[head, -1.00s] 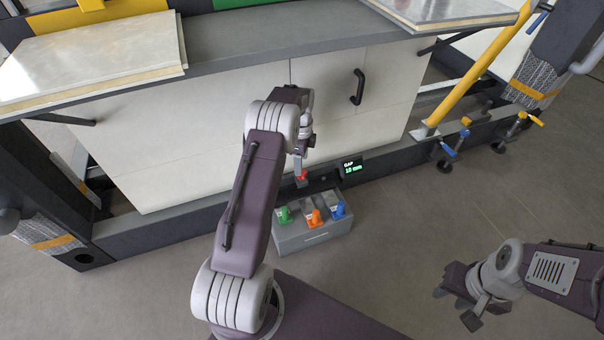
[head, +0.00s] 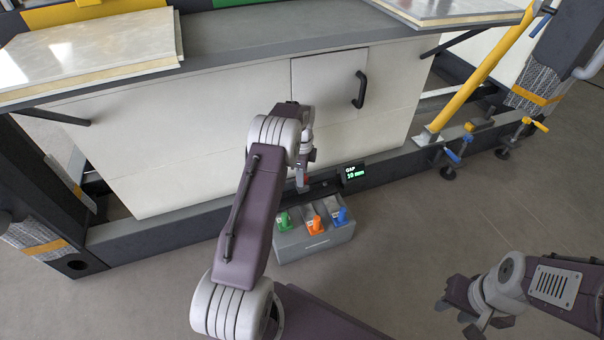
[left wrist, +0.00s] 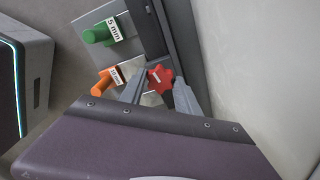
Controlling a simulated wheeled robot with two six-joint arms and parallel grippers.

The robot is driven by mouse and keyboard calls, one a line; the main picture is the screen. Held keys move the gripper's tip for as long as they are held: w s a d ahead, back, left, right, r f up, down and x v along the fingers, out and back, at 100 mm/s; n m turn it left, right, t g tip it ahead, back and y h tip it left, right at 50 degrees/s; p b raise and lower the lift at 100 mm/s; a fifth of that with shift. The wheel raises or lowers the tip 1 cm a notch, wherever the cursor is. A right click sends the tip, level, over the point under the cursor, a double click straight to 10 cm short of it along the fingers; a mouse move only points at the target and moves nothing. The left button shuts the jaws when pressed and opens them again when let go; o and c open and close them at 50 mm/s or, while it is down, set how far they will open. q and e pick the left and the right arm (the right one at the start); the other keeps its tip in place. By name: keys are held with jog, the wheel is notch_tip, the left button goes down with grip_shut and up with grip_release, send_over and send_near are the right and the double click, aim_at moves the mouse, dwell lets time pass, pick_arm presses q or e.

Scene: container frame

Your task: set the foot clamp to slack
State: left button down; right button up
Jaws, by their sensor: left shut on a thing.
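A red star-shaped knob (left wrist: 160,77) shows between my left gripper's two fingers in the left wrist view. I take it for the foot clamp's knob. My left gripper (head: 303,184) reaches down to the low dark beam in front of the white cabinet and is shut on the knob. In the head view only a little red shows at the fingertips; the gripper hides the rest. A small display (head: 353,173) beside it shows "GAP" and what looks like 10 mm in green. My right gripper (head: 464,312) hangs over bare floor at the lower right, open and empty.
A grey box (head: 314,243) with green (head: 284,221), orange (head: 314,222) and blue (head: 340,215) handled pieces stands on the floor before the beam. The green one is labelled 5 mm. Blue and yellow clamps (head: 452,160) stand at the right. Floor around the right gripper is clear.

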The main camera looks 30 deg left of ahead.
pick_arm(q)
jog(key=n+p, duration=0.2)
jog(key=p, duration=0.1)
jog(key=n+p, duration=0.2)
jog(key=p, duration=0.2)
jog(key=shift+r+n, duration=0.3)
jog(key=shift+r, duration=0.05)
jog(key=n+p, duration=0.2)
jog(key=shift+f+n, duration=0.15)
jog(key=shift+n, duration=0.15)
jog(key=n+p, duration=0.1)
jog(key=n, duration=0.2)
jog(key=shift+f+n, duration=0.1)
jog(key=shift+n, duration=0.2)
jog(key=n+p, duration=0.1)
jog(key=n, duration=0.4)
jog(key=n+p, duration=0.1)
jog(key=n, duration=0.4)
jog(key=shift+f+n, duration=0.1)
jog(key=shift+n, duration=0.3)
jog(key=n, duration=0.5)
jog(key=shift+n, duration=0.3)
jog(key=n, duration=0.5)
jog(key=shift+n, duration=0.3)
